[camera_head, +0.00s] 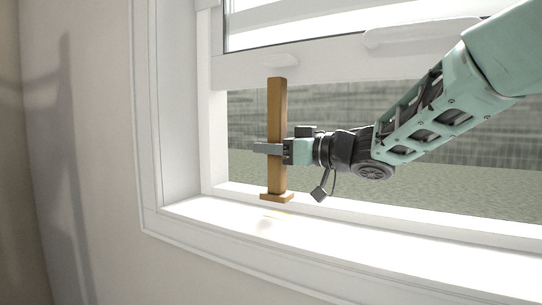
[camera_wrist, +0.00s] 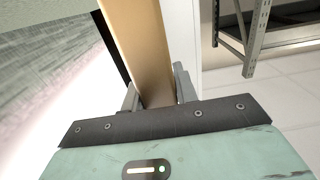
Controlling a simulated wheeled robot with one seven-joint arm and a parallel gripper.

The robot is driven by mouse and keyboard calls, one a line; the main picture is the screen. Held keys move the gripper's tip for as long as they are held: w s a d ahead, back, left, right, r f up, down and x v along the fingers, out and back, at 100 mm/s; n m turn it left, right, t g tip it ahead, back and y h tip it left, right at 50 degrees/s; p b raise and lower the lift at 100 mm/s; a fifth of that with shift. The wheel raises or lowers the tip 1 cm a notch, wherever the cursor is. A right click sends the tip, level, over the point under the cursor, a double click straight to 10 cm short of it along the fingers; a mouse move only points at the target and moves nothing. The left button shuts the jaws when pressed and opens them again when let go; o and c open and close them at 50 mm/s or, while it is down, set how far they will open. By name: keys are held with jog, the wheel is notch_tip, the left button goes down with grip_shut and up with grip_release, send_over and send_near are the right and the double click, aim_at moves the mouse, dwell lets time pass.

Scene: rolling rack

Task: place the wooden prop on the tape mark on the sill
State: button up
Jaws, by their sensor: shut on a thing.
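The wooden prop (camera_head: 277,107) is a tall brown post with a wider foot at its bottom. It stands upright in the window opening, and its foot appears a little above the sill (camera_head: 340,240). My gripper (camera_head: 268,149) is shut on the post at about mid-height, reaching in from the right. In the wrist view the prop (camera_wrist: 143,50) runs up between the two grey fingers (camera_wrist: 157,92). A faint yellowish patch, likely the tape mark (camera_head: 278,212), shows on the sill just below the foot; glare makes it hard to make out.
The raised window sash (camera_head: 330,62) is above the prop, its top close to the sash's underside. The white frame (camera_head: 150,120) is to the left. The sill to the right is bare. A grey metal rack (camera_wrist: 245,35) shows in the wrist view.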

aim_at(271, 163)
jog(key=shift+f+p, duration=0.55)
jog(key=shift+f, duration=1.15)
jog(key=o, duration=1.1)
jog(key=shift+f, duration=0.1)
jog(key=b+v, duration=0.4)
jog(key=v, duration=0.8)
